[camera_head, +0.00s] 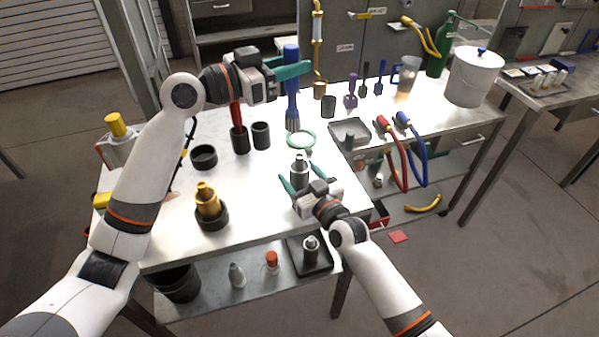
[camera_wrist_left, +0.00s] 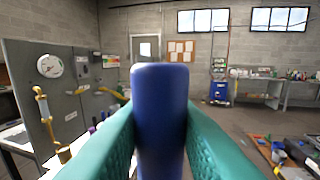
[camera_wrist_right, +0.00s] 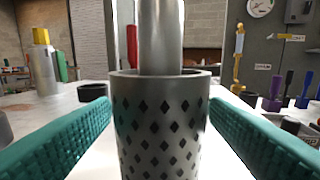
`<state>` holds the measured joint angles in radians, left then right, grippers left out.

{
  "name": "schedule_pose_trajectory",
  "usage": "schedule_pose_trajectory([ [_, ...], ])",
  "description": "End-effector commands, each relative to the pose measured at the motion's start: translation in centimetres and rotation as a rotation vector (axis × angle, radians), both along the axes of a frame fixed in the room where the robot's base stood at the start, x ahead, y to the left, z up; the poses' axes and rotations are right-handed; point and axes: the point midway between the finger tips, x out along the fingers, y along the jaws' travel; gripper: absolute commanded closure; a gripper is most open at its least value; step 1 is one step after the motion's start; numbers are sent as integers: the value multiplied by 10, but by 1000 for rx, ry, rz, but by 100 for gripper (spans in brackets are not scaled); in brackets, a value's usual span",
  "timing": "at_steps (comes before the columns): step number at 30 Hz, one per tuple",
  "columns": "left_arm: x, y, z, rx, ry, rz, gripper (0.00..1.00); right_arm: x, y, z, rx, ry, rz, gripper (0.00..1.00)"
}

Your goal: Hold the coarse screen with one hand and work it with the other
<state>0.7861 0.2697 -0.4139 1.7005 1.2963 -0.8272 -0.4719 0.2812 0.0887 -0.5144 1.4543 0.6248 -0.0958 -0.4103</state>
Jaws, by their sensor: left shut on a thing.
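The coarse screen (camera_head: 300,174) is a grey metal cylinder with diamond holes, upright on the white table; in the right wrist view (camera_wrist_right: 162,130) a narrower smooth metal cylinder rises from its top. My right gripper (camera_head: 298,175) is open, its teal fingers spread to either side of the screen; the right wrist view shows the fingertips near its sides, and I cannot tell whether they touch. My left gripper (camera_head: 293,68) is shut on the blue handle of a brush (camera_head: 292,103), held upright with bristles down, behind the screen. The handle fills the middle of the left wrist view (camera_wrist_left: 160,115).
A pale green ring (camera_head: 301,139) lies just behind the screen. Black cups, one holding a red-handled tool (camera_head: 236,115), stand to the left. A brass fitting (camera_head: 208,202) stands front left. A grey tray (camera_head: 349,130) and red and blue hoses (camera_head: 417,150) are to the right.

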Motion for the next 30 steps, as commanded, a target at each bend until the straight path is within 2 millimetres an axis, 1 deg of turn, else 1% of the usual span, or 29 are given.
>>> schedule_pose_trajectory([
  [8, 0, 0, 0, -1, 0, 0, 98, -1, -1, 0, 0, 0, 0, 31],
  [11, 0, 0, 0, -1, 0, 0, 98, -7, -4, -1, 0, 1, -1, 31],
  [14, 0, 0, 0, -1, 0, 0, 98, -19, -12, -1, 1, 2, 0, 31],
  [24, 0, 0, 0, -1, 0, 0, 98, -80, -48, -1, -2, 2, 1, 31],
  [27, 0, 0, 0, -1, 0, 0, 98, -92, -55, -1, -2, 1, 0, 31],
  [30, 0, 0, 0, -1, 0, 0, 98, -99, -60, -1, -1, 1, 0, 31],
])
